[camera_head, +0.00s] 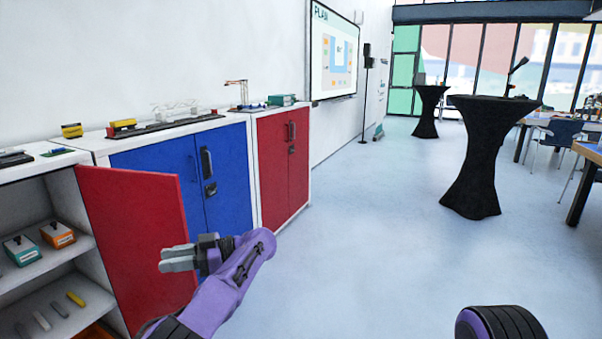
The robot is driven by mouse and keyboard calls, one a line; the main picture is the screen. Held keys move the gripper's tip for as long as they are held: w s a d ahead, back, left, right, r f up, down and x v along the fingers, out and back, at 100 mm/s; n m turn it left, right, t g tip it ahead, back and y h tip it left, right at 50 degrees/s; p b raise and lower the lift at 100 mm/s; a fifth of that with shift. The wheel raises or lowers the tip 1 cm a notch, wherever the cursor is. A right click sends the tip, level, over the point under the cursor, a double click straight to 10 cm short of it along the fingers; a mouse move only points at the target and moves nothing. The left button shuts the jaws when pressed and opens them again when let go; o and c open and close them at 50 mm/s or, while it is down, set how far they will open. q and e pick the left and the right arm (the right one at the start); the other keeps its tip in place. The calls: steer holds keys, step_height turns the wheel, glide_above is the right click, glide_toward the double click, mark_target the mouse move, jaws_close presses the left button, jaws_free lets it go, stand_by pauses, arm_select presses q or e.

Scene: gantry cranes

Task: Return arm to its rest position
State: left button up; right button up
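My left gripper (166,259), grey on a purple arm, comes in from the bottom and points left. Its two fingers lie close together in this view, with nothing seen between them. I cannot tell if there is a gap. It appears in front of the open red cabinet door (135,225) and the blue cabinet (160,165). I cannot tell if it touches the door. Only a purple and black part of my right arm (500,323) shows at the bottom right. My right gripper is out of view.
The open cabinet at left has shelves (60,258) with an orange box (57,234) and a teal box (21,250). A closed red cabinet (283,165) stands beyond the blue one. A black standing table (478,150) stands at right. The floor (370,250) between is clear.

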arm_select(q)
steer(key=w+a+t+y, duration=0.5)
steer(key=t+y, duration=0.2)
steer(key=a+f+m+t+h+p, duration=0.1)
steer(key=a+f+m+t+h, duration=0.3)
steer(key=f+m+t, duration=0.7)
steer(key=s+a+f+m+t+h, duration=0.1)
steer(key=s+f+m+h, duration=0.2)
steer(key=f, duration=0.4)
steer(key=s+a+f+m+t+h, duration=0.1)
steer(key=s+f+m+h, duration=0.1)
steer(key=s+f+h, duration=0.3)
steer(key=s+d+f+g+h+p, duration=0.1)
steer(key=s+f+g+h, duration=0.2)
steer(key=s+f, duration=0.45)
steer(key=s+d+f+g+h+p, duration=0.1)
steer(key=s+d+f+g+h, duration=0.3)
steer(key=s, duration=0.6)
steer(key=s+d+g+h+p, duration=0.1)
steer(key=s+d+g, duration=0.1)
steer(key=s, duration=0.7)
steer(key=s+d+g, duration=0.2)
steer(key=s, duration=0.7)
steer(key=shift+s+d+r+h+p, duration=0.2)
steer(key=shift+s+h+p, duration=0.1)
steer(key=shift+h+p, duration=0.1)
arm_select(e)
steer(key=r, duration=0.4)
steer(key=shift+w+r, duration=0.3)
steer(key=shift+w, duration=0.05)
